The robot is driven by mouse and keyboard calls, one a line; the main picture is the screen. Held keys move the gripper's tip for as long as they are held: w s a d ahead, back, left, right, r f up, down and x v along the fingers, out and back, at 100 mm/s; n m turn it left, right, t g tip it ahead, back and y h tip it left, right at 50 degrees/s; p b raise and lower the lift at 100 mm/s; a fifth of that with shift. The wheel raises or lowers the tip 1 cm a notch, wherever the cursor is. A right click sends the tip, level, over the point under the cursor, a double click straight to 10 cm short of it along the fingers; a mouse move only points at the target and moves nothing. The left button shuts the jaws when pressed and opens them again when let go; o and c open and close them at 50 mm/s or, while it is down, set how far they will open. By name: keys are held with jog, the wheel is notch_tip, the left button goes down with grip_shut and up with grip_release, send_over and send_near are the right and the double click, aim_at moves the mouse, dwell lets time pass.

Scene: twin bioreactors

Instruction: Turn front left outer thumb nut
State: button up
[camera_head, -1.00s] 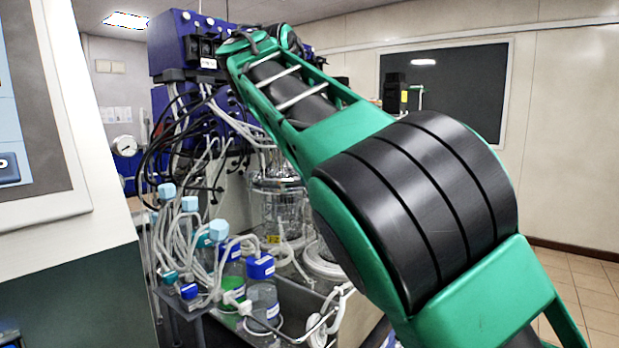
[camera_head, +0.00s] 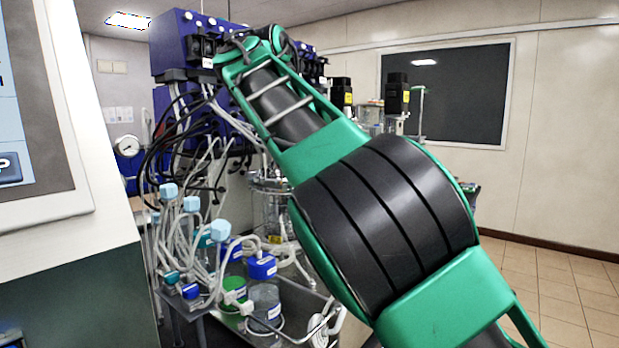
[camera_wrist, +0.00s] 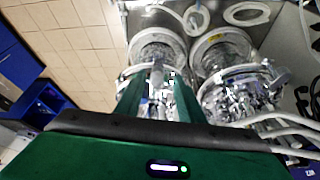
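Two glass bioreactor vessels with metal head plates show in the wrist view, the left vessel (camera_wrist: 152,52) and the right vessel (camera_wrist: 240,92). My gripper (camera_wrist: 158,78) points at the left vessel's head; its two green fingers stand apart, with metal fittings visible between and beyond them. I cannot make out the thumb nut among these fittings, nor tell whether a finger touches anything. In the head view a glass vessel (camera_head: 271,208) shows partly behind my green and black arm, which hides my gripper.
Blue-capped bottles (camera_head: 262,268) and tubing stand at the lower left. A blue control unit (camera_head: 172,45) with black cables rises behind. Black motors (camera_head: 397,93) stand right of my arm. A screen panel (camera_head: 35,110) fills the left edge. The tiled floor (camera_head: 535,275) at right looks clear.

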jog(key=shift+d, duration=0.15)
jog(key=shift+r, duration=0.1)
jog(key=s+a+r, duration=0.4)
jog(key=s+a, duration=0.5)
jog(key=a, duration=0.1)
jog(key=shift+a+r, duration=0.25)
dwell(0.6)
jog(key=shift+s, duration=0.1)
